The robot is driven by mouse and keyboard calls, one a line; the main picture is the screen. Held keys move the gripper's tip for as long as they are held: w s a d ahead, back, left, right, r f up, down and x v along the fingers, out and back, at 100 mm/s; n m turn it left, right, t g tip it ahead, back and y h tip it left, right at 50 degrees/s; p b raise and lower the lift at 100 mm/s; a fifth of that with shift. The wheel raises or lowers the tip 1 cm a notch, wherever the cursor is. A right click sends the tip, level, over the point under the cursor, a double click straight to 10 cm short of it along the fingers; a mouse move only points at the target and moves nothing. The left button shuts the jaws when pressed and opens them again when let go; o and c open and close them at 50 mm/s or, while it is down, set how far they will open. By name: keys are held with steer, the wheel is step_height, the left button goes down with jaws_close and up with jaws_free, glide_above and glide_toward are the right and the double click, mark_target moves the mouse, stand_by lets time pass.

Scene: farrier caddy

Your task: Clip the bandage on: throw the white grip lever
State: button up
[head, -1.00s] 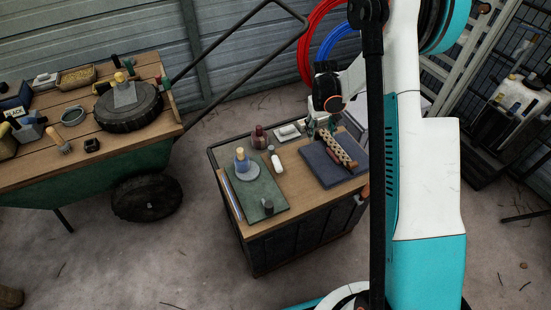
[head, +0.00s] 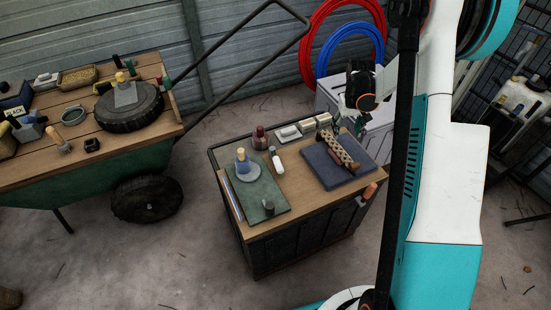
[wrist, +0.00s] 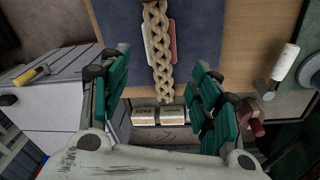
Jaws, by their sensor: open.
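The white grip lever (head: 277,164) lies on the caddy's wooden top, between the green mat and the blue pad. In the wrist view, the white grip (wrist: 286,60) is at the right, outside my fingers, with a grey metal end. My gripper (wrist: 161,60) is open and empty, above the pad's far end. A tan braided piece (wrist: 158,45) lies on the pad and shows between the fingers. In the head view, my gripper (head: 348,118) is at the caddy's back right, apart from the lever. I cannot pick out the bandage for certain.
A grey drawer cabinet (wrist: 60,85) stands beside the caddy.

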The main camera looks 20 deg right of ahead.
steer(key=shift+a, duration=0.1)
steer(key=c, duration=0.3)
steer(key=n+y+p, duration=0.2)
steer(key=y+p, duration=0.1)
glide_toward(280, 165)
steer(key=shift+g, duration=0.3)
steer(key=f+b, duration=0.1)
steer(key=f, duration=0.2)
steer(key=a+f+b, duration=0.1)
steer(key=f+b, duration=0.3)
steer(key=f, duration=0.1)
steer(key=shift+w+a+f, duration=0.3)
steer(key=shift+w+a, duration=0.05)
steer(key=shift+f, duration=0.45)
jaws_close()
